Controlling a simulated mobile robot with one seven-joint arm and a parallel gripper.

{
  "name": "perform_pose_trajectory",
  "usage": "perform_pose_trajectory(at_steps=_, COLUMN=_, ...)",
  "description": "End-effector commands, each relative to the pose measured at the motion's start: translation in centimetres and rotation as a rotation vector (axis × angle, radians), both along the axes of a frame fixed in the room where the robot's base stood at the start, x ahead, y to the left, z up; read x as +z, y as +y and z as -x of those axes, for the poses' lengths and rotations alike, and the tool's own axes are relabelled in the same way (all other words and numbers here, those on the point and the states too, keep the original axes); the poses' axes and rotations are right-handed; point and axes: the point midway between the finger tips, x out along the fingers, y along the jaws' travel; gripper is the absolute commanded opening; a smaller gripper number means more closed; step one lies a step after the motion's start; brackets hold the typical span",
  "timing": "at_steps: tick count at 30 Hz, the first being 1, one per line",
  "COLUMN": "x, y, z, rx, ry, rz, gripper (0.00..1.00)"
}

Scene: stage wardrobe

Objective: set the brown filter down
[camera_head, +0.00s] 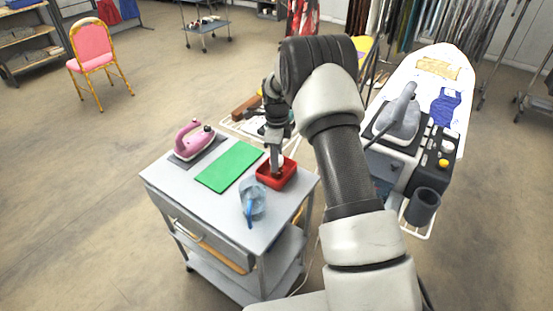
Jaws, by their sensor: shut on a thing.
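My gripper (276,165) points down at the red tray (291,179) on the grey cart, with its fingertips inside or just above the tray. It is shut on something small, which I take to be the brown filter. The filter itself cannot be made out; the fingers and the tray wall hide it. Whether it touches the tray floor I cannot tell.
On the cart top (181,187) are a pink iron (193,141) on a dark pad, a green mat (230,166) and a translucent blue jug (252,200). An ironing board (455,65) with a grey iron (400,115) stands right. The cart's front left is clear.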

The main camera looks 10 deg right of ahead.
Motion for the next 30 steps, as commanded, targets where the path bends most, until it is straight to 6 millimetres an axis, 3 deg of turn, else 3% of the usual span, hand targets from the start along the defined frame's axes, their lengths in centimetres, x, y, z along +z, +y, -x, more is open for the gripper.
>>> perform_pose_trajectory(at_steps=11, x=-0.5, y=0.0, z=-0.1, rx=0.000, ry=-0.002, rz=0.000, gripper=0.11)
perform_pose_trajectory(at_steps=12, x=-0.4, y=0.0, z=-0.1, rx=0.000, ry=-0.002, rz=0.000, gripper=0.41)
perform_pose_trajectory(at_steps=15, x=-0.4, y=0.0, z=0.0, rx=0.000, ry=-0.001, rz=-0.001, gripper=0.53)
perform_pose_trajectory(at_steps=23, x=-0.3, y=0.0, z=-0.1, rx=0.000, ry=-0.002, rz=0.000, gripper=0.53)
perform_pose_trajectory(at_steps=30, x=2.5, y=0.1, z=-0.2, rx=0.000, ry=-0.005, rz=0.000, gripper=0.53)
